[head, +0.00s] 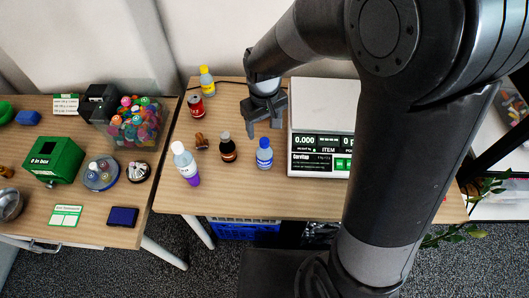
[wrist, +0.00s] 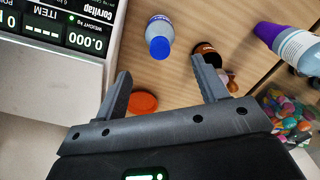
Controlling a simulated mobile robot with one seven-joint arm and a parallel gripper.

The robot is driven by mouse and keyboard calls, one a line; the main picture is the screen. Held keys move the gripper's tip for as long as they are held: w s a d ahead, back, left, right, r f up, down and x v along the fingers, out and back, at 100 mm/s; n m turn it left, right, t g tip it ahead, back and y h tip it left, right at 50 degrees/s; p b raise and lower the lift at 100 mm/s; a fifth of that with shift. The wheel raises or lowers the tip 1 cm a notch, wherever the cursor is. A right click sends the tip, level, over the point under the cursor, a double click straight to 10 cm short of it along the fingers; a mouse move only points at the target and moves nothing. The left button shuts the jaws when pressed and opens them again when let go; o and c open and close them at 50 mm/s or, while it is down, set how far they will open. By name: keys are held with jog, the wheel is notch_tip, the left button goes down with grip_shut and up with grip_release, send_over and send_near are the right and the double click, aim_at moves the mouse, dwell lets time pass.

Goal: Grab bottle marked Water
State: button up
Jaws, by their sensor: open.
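My gripper (head: 267,122) is open and empty above the table, left of the scale; its two fingers also show in the wrist view (wrist: 165,88). A clear bottle with a blue cap and blue label (head: 264,154) stands in front of it, also in the wrist view (wrist: 160,36) beyond the fingertips. A dark brown bottle (head: 227,149) stands to its left, and a white-capped bottle with a purple base (head: 187,164) further left. A yellow-capped bottle (head: 207,81) stands at the back. No label is legible as Water.
A weighing scale (head: 322,105) stands close on the right. A red can (head: 195,105) and small brown item (head: 201,141) are on the left. An orange-red disc (wrist: 143,102) shows between the fingers. A left table (head: 95,213) holds a green box (head: 55,160) and tub of colourful items (head: 135,122).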

aim_at(264, 140)
notch_tip(264, 140, down, 9)
jog(key=shift+f, duration=0.2)
dwell(0.4)
jog(key=shift+c, duration=0.5)
jog(key=c, duration=1.2)
jog(key=shift+r, duration=0.1)
